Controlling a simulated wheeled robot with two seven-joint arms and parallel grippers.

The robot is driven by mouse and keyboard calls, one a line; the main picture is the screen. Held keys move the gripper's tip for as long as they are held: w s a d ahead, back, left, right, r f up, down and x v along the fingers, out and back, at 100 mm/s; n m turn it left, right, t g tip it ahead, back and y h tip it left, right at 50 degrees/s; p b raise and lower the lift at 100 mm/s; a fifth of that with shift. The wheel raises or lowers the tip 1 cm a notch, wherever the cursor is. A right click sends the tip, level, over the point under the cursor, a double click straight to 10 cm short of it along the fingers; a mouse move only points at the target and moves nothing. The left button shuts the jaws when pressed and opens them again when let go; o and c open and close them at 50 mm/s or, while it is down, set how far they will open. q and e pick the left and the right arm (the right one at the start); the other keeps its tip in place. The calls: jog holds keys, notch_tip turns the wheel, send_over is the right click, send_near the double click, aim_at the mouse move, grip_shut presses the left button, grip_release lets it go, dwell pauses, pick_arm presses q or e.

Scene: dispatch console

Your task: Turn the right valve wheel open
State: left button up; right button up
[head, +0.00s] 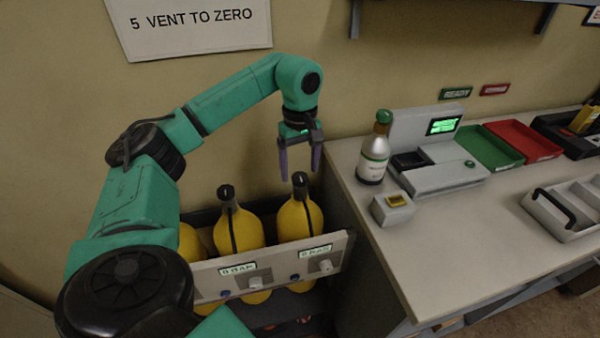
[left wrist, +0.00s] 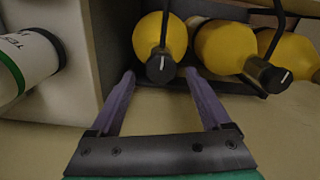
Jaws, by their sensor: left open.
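The right valve wheel is the black top (head: 300,182) of the rightmost yellow cylinder (head: 299,218), with a short white mark on it. My left gripper (head: 299,172) is open and empty, pointing down just above this wheel. In the left wrist view the wheel (left wrist: 161,69) shows between and beyond the purple fingertips (left wrist: 160,74), with its white mark visible. I cannot tell whether the fingers touch it; they are not closed on it. A second black valve wheel (head: 226,192) tops the cylinder to the left. My right gripper is not in view.
A front panel (head: 215,277) with 0 BAR displays and small knobs crosses before the cylinders. Right of them is a counter (head: 345,163) with a green-capped bottle (head: 373,152), a console (head: 440,172), and green and red trays (head: 522,140). Another yellow cylinder (head: 190,243) is partly hidden.

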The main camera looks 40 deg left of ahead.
pick_arm(q)
jog(key=shift+s+d+f, duration=0.1)
jog(key=shift+s+f, duration=0.05)
jog(key=shift+f, duration=0.35)
jog(key=shift+s+d+f, duration=0.1)
jog(key=shift+d, duration=0.05)
jog(key=shift+f, duration=0.1)
jog(key=shift+c, duration=0.9)
grip_shut()
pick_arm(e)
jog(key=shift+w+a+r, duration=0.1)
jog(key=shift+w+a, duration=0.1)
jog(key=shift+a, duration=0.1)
